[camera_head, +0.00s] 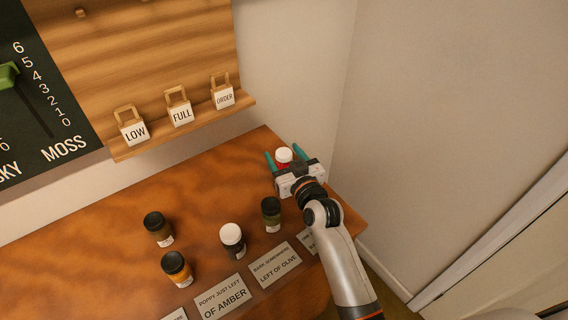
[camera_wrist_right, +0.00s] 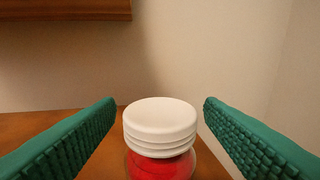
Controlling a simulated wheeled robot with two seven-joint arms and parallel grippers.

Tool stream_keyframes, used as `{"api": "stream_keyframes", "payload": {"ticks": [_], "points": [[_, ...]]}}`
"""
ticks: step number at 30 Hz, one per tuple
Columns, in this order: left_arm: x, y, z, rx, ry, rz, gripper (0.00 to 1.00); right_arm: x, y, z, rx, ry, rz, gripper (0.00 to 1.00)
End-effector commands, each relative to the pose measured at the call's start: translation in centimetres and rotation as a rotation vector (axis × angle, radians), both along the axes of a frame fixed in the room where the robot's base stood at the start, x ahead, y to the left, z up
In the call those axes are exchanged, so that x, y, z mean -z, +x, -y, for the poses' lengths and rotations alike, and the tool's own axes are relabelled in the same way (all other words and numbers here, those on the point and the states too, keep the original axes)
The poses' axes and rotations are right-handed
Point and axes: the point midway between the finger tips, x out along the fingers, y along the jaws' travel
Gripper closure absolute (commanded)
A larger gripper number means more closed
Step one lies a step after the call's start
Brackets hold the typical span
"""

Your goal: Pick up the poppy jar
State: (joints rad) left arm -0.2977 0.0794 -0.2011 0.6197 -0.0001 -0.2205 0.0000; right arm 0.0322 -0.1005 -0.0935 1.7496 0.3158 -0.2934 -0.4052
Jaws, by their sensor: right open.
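The poppy jar, a clear jar of red pigment with a white lid (camera_head: 284,155), stands at the far right end of the wooden table. In the right wrist view its ridged white lid (camera_wrist_right: 160,124) is centred, with red contents below. My right gripper (camera_head: 286,158) is open, with one green finger on each side of the jar. In the wrist view gaps show between the lid and both fingers, so they do not touch it there. The jar's lower part is hidden by the gripper in the head view. My left gripper is not in view.
Several other jars stand left of my right arm: olive (camera_head: 271,214), white-lidded dark (camera_head: 232,240), amber (camera_head: 176,268) and a black-lidded one (camera_head: 158,228). Cards (camera_head: 222,297) lie along the front edge. A wooden shelf with tags (camera_head: 180,113) is on the wall behind. The table's middle back is clear.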

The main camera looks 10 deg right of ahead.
Motion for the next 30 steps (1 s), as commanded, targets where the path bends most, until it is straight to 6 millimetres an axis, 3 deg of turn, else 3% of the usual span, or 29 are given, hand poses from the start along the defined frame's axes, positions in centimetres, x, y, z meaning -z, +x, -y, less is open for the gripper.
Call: {"api": "stream_keyframes", "payload": {"ticks": [5,13,22,30], "points": [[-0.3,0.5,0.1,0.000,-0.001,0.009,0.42,0.0,2.0,-0.4,0.000,0.001,0.001,0.37],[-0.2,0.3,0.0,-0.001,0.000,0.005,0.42,0.1,2.2,-0.4,0.000,0.000,0.000,0.39],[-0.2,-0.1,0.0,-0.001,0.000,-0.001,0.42,0.1,2.1,-0.4,0.000,0.000,0.000,0.88],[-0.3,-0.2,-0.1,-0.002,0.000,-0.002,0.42,0.0,2.1,-0.4,0.000,0.000,0.001,0.89]]}}
